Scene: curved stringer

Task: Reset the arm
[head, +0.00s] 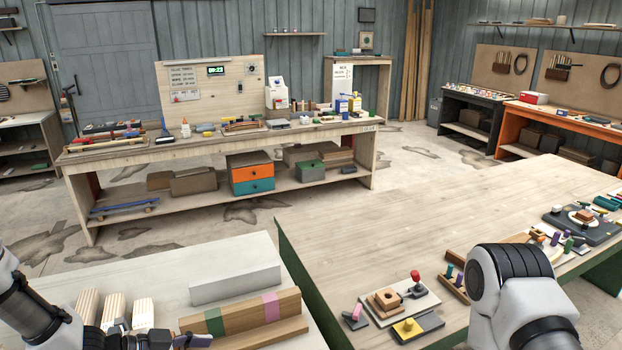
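My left arm (30,305) comes in at the lower left corner. Dark parts of my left gripper (160,340) show at the bottom edge, in front of the pale table. They are mostly cut off, so I cannot tell whether it is open or shut or holds anything. My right arm (515,290) rises at the lower right over the large wooden table (400,220). Its white and black link hides part of the tabletop. My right gripper is not in view.
A wooden block with green and pink bands (245,312), a pale block (236,284) and ribbed light wood pieces (115,308) lie near my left gripper. Small boards with a red knob (415,275) and a yellow piece (407,328) lie left of my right arm. The large table's middle is clear.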

